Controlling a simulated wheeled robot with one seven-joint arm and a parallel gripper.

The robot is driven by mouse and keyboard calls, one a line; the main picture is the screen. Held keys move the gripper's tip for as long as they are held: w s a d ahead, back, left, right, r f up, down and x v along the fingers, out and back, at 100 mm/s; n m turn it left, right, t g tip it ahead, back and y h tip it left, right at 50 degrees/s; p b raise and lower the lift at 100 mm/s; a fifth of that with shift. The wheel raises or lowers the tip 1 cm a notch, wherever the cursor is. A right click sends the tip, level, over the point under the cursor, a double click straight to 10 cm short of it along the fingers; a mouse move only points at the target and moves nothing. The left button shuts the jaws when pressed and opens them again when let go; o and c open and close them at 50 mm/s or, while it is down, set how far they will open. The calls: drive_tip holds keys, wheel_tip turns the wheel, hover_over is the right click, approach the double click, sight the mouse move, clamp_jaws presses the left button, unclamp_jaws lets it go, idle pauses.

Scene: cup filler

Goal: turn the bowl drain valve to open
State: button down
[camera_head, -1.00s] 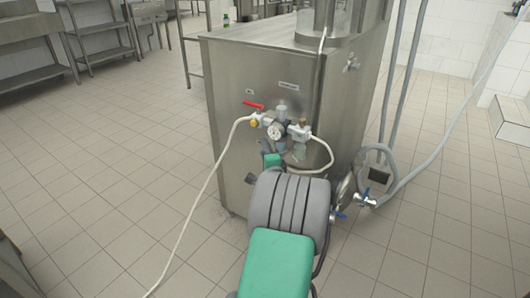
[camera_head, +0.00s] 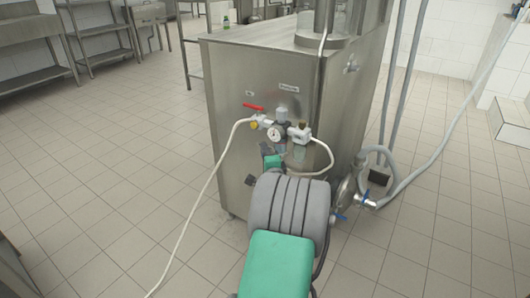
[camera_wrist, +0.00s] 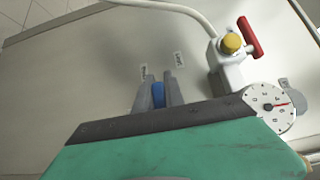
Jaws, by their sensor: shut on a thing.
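My gripper (camera_wrist: 158,88) shows in the wrist view with its two grey fingers close together in front of the steel panel.
The steel filler cabinet (camera_head: 235,100) carries a red-handled valve (camera_head: 253,107), a round gauge (camera_head: 274,134) and a white hose (camera_head: 205,195) close to my gripper. The gauge also shows in the wrist view (camera_wrist: 271,108). Tiled floor is clear at left.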

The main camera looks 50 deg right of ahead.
drive_tip(key=shift+p, duration=0.6)
drive_tip(key=s+f+n+g+y+p, duration=0.2)
drive_tip(key=s+f+n+g+p, duration=0.3)
drive_tip(key=n+g+p, duration=0.4)
drive_tip(key=shift+d+f+g+y+p, duration=0.2)
drive_tip(key=shift+g+y+p, duration=0.1)
drive_tip(key=shift+g+p, duration=1.5)
drive_tip(key=shift+s+g, duration=0.15)
drive_tip(key=shift+g, duration=0.15)
drive_tip(key=c, duration=1.4)
unclamp_jaws()
drive_tip(key=shift+r, duration=0.1)
drive_tip(key=shift+c, duration=0.2)
